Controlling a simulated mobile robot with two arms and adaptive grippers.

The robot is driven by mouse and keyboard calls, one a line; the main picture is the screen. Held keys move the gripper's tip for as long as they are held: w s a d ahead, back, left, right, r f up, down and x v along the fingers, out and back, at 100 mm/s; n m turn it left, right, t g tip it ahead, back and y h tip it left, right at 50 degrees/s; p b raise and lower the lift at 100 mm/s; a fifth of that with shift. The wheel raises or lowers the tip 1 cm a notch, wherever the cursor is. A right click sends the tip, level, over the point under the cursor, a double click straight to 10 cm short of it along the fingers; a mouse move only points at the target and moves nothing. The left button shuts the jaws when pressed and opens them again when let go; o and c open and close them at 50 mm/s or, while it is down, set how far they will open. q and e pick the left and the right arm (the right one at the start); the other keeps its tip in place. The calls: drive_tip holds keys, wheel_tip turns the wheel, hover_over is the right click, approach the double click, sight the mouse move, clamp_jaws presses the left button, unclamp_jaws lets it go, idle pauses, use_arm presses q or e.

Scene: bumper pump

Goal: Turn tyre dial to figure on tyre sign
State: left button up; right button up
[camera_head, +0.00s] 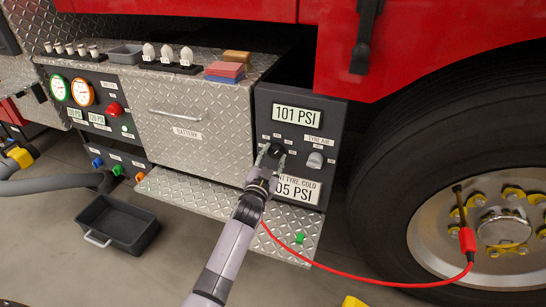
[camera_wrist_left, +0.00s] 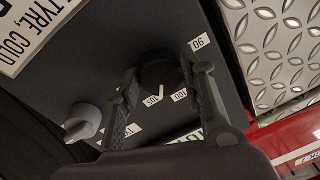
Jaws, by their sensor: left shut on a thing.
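The black tyre dial (camera_head: 276,149) is on the dark panel; in the wrist view its round face (camera_wrist_left: 158,70) sits between the fingers of my left gripper (camera_head: 268,160). The gripper is shut on it, one finger at each side. A white pointer mark shows near the lower labels. The display (camera_head: 297,115) above reads 101 PSI. The tyre sign (camera_head: 305,190) below is partly covered by my gripper; "TYRE COLD" and "05 PSI" show. My right gripper is out of view.
A grey tyre air knob (camera_head: 315,160) is right of the dial. A red hose (camera_head: 350,278) runs from below the panel to the wheel valve (camera_head: 467,240). A diamond-plate step (camera_head: 195,197) juts out below. A black tray (camera_head: 120,225) lies on the floor.

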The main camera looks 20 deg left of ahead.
use_arm(q)
drive_tip(key=shift+m, duration=0.9)
drive_tip(key=o, duration=1.2)
drive_tip(key=s, duration=1.2)
drive_tip(key=shift+d+f, duration=0.25)
drive_tip(key=shift+f, duration=0.05)
